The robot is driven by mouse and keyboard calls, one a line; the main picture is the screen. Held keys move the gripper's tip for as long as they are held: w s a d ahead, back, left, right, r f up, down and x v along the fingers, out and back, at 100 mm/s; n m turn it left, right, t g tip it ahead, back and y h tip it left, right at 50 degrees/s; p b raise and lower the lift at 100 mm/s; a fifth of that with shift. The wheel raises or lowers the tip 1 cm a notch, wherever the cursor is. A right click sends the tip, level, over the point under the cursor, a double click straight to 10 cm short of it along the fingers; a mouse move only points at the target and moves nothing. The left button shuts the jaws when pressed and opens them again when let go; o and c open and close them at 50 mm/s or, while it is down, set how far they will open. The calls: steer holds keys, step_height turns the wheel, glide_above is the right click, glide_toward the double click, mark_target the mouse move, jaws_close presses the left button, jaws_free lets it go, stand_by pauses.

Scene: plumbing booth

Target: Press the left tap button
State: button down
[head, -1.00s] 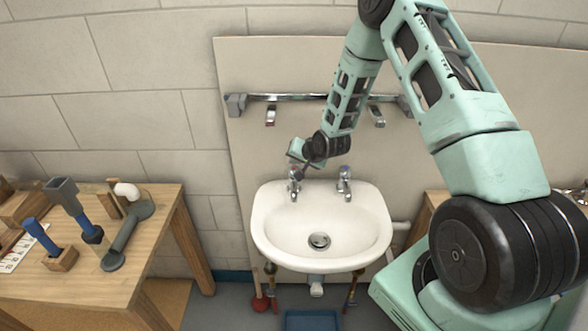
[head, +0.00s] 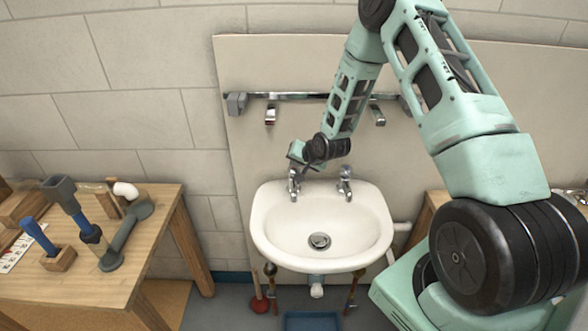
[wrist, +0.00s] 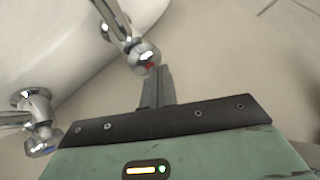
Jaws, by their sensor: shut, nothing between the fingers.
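The left tap (head: 293,188) is chrome and stands at the back left of the white sink. In the wrist view, its round chrome button (wrist: 145,57) has a red mark. My gripper (head: 295,171) is right above this tap in the head view. In the wrist view, its fingers (wrist: 156,77) are shut and empty, with their tips at the edge of the button by the red mark. They look very close to it; I cannot tell whether they touch. The right tap (head: 345,183) stands apart; its blue-marked head (wrist: 42,141) shows at the left of the wrist view.
The white sink (head: 268,225) is empty, with a drain in its middle. A chrome rail (head: 300,96) runs along the panel above my gripper. A wooden bench (head: 105,285) with tools stands at the left.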

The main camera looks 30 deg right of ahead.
mark_target(295, 170)
steer(key=shift+f+b, duration=0.45)
steer(key=shift+f, duration=0.1)
stand_by(0.4)
steer(key=shift+r, duration=0.15)
steer(key=shift+r+p, duration=0.7)
steer(key=shift+r, duration=0.3)
steer(key=shift+r+p, duration=1.7)
steer(key=shift+r, duration=0.85)
steer(key=shift+a, duration=0.15)
